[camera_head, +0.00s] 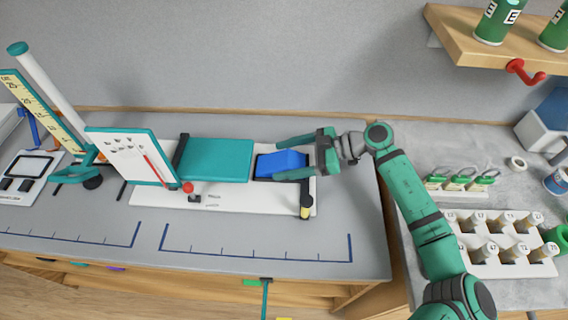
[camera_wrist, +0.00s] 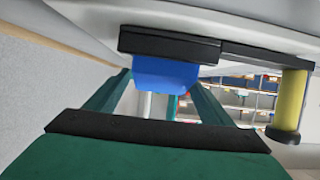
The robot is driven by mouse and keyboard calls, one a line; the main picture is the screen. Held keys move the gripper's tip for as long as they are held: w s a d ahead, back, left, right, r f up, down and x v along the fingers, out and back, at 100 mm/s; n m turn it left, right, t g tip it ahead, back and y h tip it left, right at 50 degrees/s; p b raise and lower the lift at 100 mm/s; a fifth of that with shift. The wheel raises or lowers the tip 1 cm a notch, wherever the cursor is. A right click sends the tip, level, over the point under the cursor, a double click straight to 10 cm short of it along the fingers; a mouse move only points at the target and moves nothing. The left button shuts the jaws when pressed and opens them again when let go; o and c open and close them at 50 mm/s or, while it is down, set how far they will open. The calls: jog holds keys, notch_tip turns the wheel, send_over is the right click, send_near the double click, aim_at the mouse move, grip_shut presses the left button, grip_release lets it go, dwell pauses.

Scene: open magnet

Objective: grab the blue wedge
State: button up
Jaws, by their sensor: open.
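The blue wedge (camera_head: 280,163) lies at the right end of the long white board on the grey counter, beside a teal pad (camera_head: 215,160). My gripper (camera_head: 285,158) reaches in from the right, its fingers pointing left. In the head view, one finger is on the far side of the wedge and the other on its near side. The wedge (camera_wrist: 165,74) also shows in the wrist view, between the two open teal fingers and partly hidden behind a black bar (camera_wrist: 170,45). I cannot tell whether either finger touches the wedge.
A black and yellow post (camera_head: 306,205) stands near the gripper at the board's right end. A white panel (camera_head: 130,155) and a yellow scale (camera_head: 40,110) stand at left. Vial racks (camera_head: 500,240) sit on the right counter. The counter's front is mostly clear.

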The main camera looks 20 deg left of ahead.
jog(key=shift+x, duration=0.8)
jog(key=c, duration=1.1)
jog(key=shift+r, duration=0.15)
